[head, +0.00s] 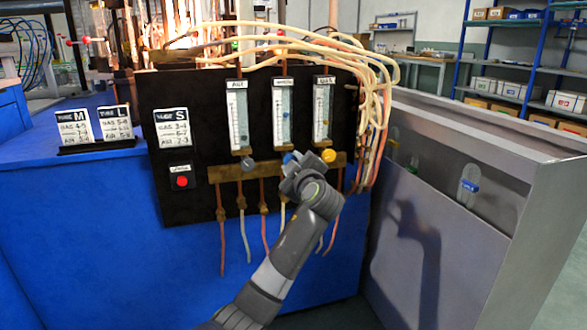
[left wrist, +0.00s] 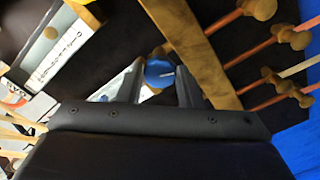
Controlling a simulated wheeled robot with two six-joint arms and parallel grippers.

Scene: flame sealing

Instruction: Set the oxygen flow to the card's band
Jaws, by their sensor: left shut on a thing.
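My left gripper (head: 293,164) is at the middle of the black panel (head: 202,181), shut on the blue knob (head: 289,157) under the middle flow tube (head: 283,112). In the left wrist view the blue knob (left wrist: 160,72), with a white mark, sits between the two fingers. The gripper hides part of it in the head view. The left tube (head: 238,115), labelled AIR, has a grey knob; the right tube (head: 323,108) has a yellow one. Float heights are too small to read surely. Card S (head: 172,128) is on the panel; its middle line looks like 6-7. My right gripper is not in view.
The yellow knob (head: 329,156) is close right of my gripper, the grey knob (head: 247,164) to its left. A brass bar (head: 228,172) with hanging hoses runs below. A red button (head: 182,181) is at left. Cards M (head: 74,127) and L (head: 116,122) stand on the blue bench.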

